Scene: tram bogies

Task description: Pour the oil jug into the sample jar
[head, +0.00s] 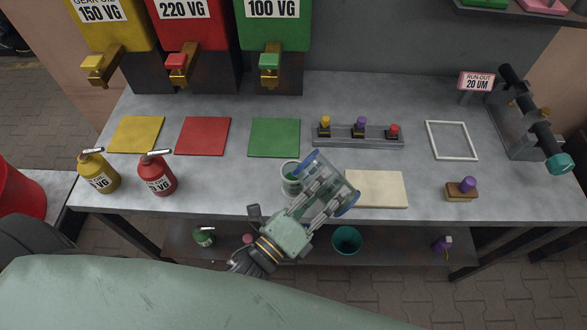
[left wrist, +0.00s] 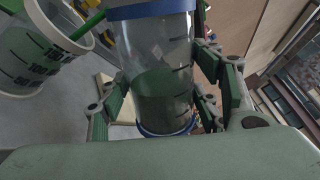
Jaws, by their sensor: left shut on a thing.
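The oil jug (head: 335,171), a clear cylinder with blue rims, is held by my left gripper (head: 324,184) above the front of the bench, tilted with its upper end to the left. In the left wrist view the jug (left wrist: 162,72) has dark green oil and graduation marks, with gripper fingers on both sides. The sample jar (head: 290,178), clear with a pale rim, stands on the bench just left of the jug. It shows in the left wrist view (left wrist: 30,58) with dark marks. A thin green streak crosses near its rim; I cannot tell whether it is flowing oil. My right gripper is not in view.
Yellow (head: 136,134), red (head: 204,135) and green (head: 274,138) mats lie behind. Yellow (head: 98,172) and red (head: 157,174) oil cans stand at left. A cream pad (head: 376,189) lies right of the jug. A teal bin (head: 347,239) is on the lower shelf.

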